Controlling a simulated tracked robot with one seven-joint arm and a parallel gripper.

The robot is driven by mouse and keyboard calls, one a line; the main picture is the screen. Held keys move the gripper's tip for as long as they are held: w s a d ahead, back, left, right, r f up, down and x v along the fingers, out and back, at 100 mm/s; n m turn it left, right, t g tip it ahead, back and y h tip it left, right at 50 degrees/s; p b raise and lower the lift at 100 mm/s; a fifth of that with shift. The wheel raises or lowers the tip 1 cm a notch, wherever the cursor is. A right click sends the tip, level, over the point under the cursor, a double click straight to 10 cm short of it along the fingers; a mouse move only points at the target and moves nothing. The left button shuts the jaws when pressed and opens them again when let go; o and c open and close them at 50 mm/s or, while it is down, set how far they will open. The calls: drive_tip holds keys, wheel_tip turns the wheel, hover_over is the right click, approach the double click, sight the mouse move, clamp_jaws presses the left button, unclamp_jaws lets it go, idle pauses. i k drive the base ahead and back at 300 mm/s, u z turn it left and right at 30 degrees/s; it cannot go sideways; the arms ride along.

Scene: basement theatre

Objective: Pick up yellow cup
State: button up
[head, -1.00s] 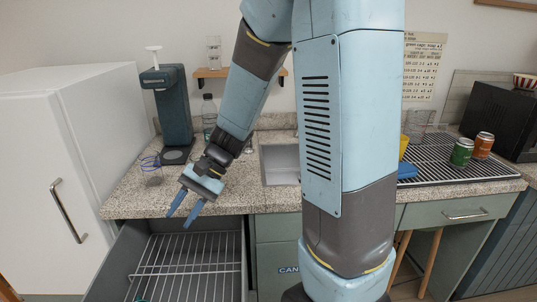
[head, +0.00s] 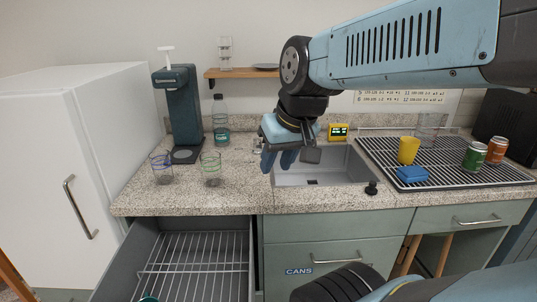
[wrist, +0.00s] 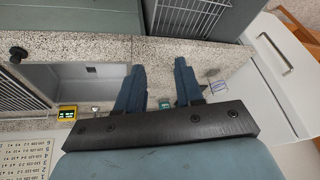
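The yellow cup (head: 408,150) stands on the black drying rack to the right of the sink, behind a blue sponge. My gripper (head: 279,165) hangs above the counter by the left side of the sink, well to the left of the cup. In the wrist view its two blue fingers (wrist: 157,85) are spread apart with counter showing between them, so it is open and empty. The yellow cup does not show in the wrist view.
The drying rack (head: 455,172) also holds a blue sponge (head: 412,174), a green can (head: 475,156), an orange can (head: 496,150) and a clear glass (head: 428,130). The sink (head: 325,165) lies between gripper and rack. Glasses (head: 211,170) stand left. A drawer (head: 190,255) is open below.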

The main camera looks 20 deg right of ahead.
sight(408, 146)
drive_tip(key=z, duration=1.85)
drive_tip(key=k, duration=0.6)
drive_tip(key=u, duration=0.05)
drive_tip(key=i, duration=0.6)
drive_tip(key=u, duration=0.15)
drive_tip(key=k, duration=0.25)
